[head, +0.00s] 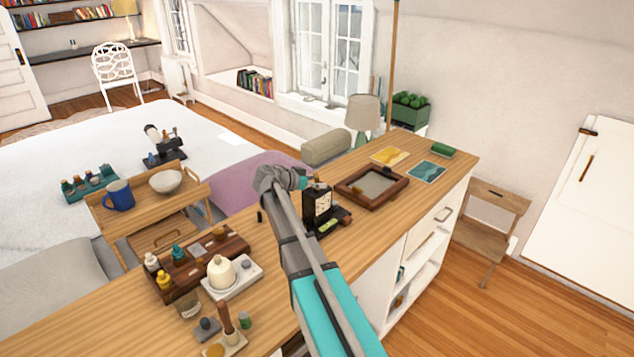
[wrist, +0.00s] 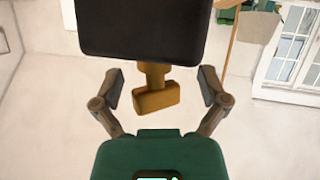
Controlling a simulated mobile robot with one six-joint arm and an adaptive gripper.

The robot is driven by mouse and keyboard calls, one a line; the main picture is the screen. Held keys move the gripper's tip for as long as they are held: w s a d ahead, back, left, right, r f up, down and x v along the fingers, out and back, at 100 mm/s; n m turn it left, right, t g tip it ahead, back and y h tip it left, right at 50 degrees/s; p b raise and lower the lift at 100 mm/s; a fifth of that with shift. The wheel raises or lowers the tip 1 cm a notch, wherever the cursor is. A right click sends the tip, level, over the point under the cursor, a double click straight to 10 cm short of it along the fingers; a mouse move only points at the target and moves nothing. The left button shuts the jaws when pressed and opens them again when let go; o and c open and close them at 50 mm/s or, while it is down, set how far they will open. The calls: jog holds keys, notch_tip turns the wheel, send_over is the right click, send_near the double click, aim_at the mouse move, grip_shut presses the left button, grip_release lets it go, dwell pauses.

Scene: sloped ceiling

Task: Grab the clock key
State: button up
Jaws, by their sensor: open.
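A small black clock (head: 318,202) with a pale face stands on the wooden counter in the head view. In the wrist view a dark block (wrist: 160,28), apparently the clock, fills the top middle. The brass-coloured clock key (wrist: 156,98) sticks out from it, with a short stem and a wide block-shaped handle. My gripper (wrist: 160,87) is open, with one finger on each side of the key handle and a visible gap on both sides. In the head view my arm reaches up to beside the clock; the key and fingertips cannot be made out there.
A framed tray (head: 371,188) lies right of the clock on the counter (head: 120,320). A dark wooden rack of bottles (head: 205,262) and a white stand (head: 236,281) are to the left. A wooden cart (head: 140,215) with a mug and bowl stands behind.

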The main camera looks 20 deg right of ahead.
dwell(0.3)
jog(key=c, duration=1.1)
jog(key=shift+r, duration=0.2)
notch_tip(320, 180, up, 2)
jog(key=p, duration=0.2)
jog(key=shift+r+p, duration=0.1)
jog(key=shift+p, duration=0.2)
jog(key=shift+s+d+r+p, duration=0.1)
jog(key=shift+s+r+p, duration=1.65)
jog(key=shift+s, duration=0.6)
jog(key=shift+s+d+r+p, duration=0.1)
jog(key=shift+s+r+p, duration=1.6)
jog(key=shift+s, duration=0.6)
jog(key=shift+s+d+r+p, duration=0.1)
jog(key=shift+s+r+p, duration=1.65)
jog(key=shift+s, duration=0.6)
